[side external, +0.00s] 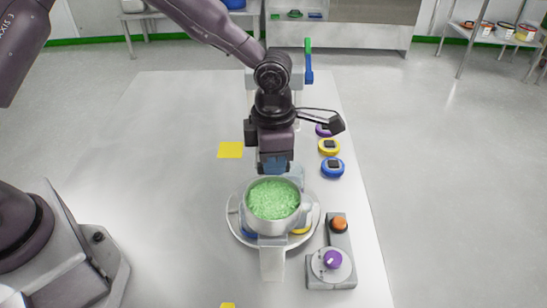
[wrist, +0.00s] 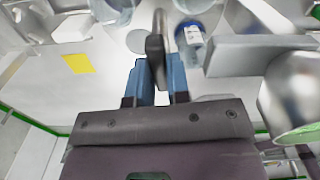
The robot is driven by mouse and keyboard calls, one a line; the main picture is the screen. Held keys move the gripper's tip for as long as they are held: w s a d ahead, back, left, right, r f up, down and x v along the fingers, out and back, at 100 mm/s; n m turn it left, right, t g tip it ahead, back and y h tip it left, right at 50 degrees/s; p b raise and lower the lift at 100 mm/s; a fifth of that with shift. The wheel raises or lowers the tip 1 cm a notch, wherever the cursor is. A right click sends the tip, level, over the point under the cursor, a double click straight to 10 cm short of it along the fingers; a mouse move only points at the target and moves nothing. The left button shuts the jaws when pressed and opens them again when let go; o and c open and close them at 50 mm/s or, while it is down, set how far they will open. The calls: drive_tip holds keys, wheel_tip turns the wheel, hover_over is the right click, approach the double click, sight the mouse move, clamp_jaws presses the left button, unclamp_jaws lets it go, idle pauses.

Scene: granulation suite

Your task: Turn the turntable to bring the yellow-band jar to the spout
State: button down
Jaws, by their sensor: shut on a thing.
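The turntable (side external: 233,222) is a pale round plate on the table, mostly hidden under a metal hopper (side external: 289,220) full of green granules. The grey spout (side external: 272,264) points toward the camera. Below the hopper, a bit of yellow band (side external: 302,229) shows at the right and a bit of blue (side external: 250,234) at the left; the jars themselves are mostly hidden. My gripper (side external: 274,168) is low behind the hopper. In the wrist view my gripper (wrist: 159,78) is shut on a dark upright handle (wrist: 155,50); a blue-banded jar (wrist: 190,48) stands just right of it.
A grey control box (side external: 339,235) with an orange button and purple knob stands right of the turntable. Blue (side external: 332,167), yellow (side external: 329,147) and purple (side external: 323,130) round pieces line the right edge. A yellow square (side external: 231,149) marks the table. The left table is clear.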

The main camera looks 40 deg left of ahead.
drive_tip(key=shift+m, duration=1.7)
drive_tip(key=shift+r+m, duration=0.1)
drive_tip(key=shift+m, duration=0.3)
drive_tip(key=c, duration=1.1)
unclamp_jaws()
wheel_tip(320, 180, up, 13)
drive_tip(key=shift+f, duration=0.1)
